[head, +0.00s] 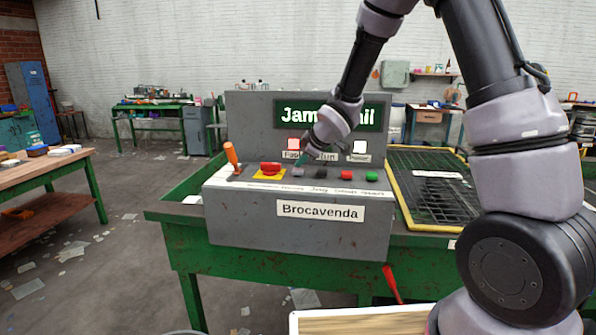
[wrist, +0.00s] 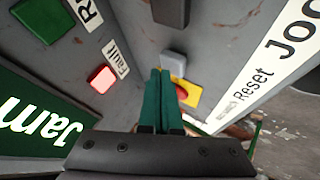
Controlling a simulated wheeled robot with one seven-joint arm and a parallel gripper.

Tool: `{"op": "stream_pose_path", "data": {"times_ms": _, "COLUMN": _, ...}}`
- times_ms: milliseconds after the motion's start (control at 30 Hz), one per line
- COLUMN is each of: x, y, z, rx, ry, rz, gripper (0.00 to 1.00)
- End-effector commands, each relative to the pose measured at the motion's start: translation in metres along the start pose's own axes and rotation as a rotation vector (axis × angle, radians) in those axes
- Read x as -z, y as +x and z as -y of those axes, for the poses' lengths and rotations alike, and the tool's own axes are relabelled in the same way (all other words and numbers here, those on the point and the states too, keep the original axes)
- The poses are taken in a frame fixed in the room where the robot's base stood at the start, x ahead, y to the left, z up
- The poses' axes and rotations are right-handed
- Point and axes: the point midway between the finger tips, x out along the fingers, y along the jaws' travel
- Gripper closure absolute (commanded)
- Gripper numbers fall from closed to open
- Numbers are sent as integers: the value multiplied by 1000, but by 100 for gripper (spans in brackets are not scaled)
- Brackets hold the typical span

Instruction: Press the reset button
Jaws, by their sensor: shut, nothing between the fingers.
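The grey control box (head: 240,215) stands on a green bench. A grey square button (wrist: 173,62) shows in the wrist view, in line with the word "Reset" on the white label strip (wrist: 250,80). In the head view the grey button (head: 296,172) is partly hidden by my gripper. My gripper (head: 300,160) is shut and empty, its green fingers pointing down at the panel. In the wrist view the green fingertips (wrist: 160,72) appear right beside the grey button's edge. I cannot tell whether they touch it.
A red mushroom button (head: 270,168) on a yellow plate and an orange lever (head: 231,155) are left of the grey button. Black (head: 323,173), red (head: 346,174) and green (head: 371,177) buttons are to its right. The "Fault" lamp (wrist: 102,78) glows red.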

Motion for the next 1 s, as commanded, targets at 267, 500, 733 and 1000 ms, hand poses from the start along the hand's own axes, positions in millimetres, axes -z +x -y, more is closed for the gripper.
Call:
{"op": "stream_pose_path", "data": {"times_ms": 267, "x": -2, "y": 3, "z": 2, "rx": 1, "ry": -1, "rz": 0, "gripper": 100}}
{"op": "stream_pose_path", "data": {"times_ms": 500, "x": -3, "y": 5, "z": 4, "rx": 1, "ry": 0, "rz": 0, "gripper": 100}}
{"op": "stream_pose_path", "data": {"times_ms": 733, "x": -5, "y": 6, "z": 5, "rx": 1, "ry": 0, "rz": 1, "gripper": 100}}
{"op": "stream_pose_path", "data": {"times_ms": 1000, "x": -5, "y": 6, "z": 5, "rx": 1, "ry": 0, "rz": 1, "gripper": 100}}
